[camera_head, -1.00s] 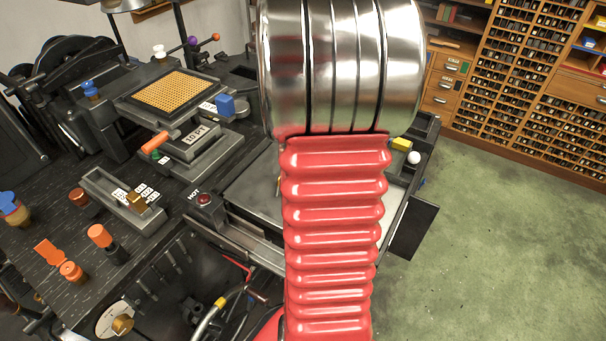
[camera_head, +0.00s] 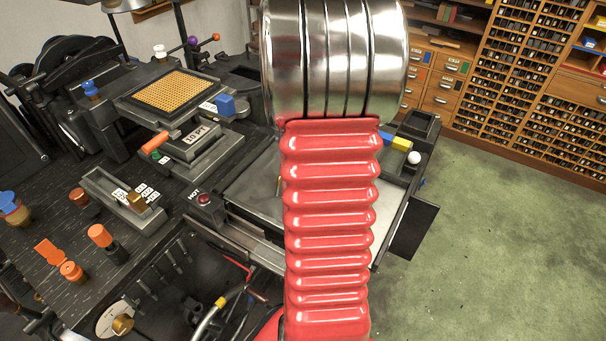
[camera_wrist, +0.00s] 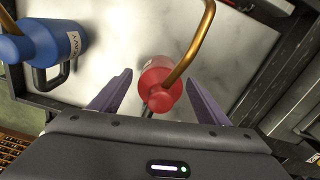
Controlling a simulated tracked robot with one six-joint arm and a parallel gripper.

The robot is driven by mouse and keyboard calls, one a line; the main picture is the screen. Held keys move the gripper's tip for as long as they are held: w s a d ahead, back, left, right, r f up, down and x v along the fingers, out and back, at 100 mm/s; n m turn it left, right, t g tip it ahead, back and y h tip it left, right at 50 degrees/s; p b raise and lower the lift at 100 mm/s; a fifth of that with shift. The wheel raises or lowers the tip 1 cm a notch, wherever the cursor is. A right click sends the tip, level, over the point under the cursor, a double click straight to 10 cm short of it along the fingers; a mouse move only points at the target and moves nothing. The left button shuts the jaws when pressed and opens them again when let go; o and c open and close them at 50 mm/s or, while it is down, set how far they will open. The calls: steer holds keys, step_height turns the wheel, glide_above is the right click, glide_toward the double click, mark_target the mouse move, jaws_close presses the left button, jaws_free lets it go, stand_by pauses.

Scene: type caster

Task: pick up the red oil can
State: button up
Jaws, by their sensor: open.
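The red oil can (camera_wrist: 152,77) shows in the wrist view, seen from above, with a rounded red top and a curved brass spout rising to the upper right. It stands on a pale, smudged metal surface (camera_wrist: 120,45). My gripper (camera_wrist: 159,78) is open, with one purple-grey finger to the left of the can and one to the right. Visible gaps separate both fingers from the can in the picture; how far its height overlaps the fingers I cannot tell. In the head view my arm hides the can and my gripper.
A blue labelled can (camera_wrist: 62,44) with a dark handle lies close on the left in the wrist view. Dark frame edges border the pale surface. In the head view, the black bench (camera_head: 50,255) holds several small items; green floor (camera_head: 500,240) is open at right.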

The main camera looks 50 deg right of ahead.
steer(key=shift+c, duration=0.2)
steer(key=c, duration=1.2)
step_height(320, 180, up, 10)
steer(key=shift+r, duration=0.1)
steer(key=shift+w, duration=0.1)
stand_by(0.5)
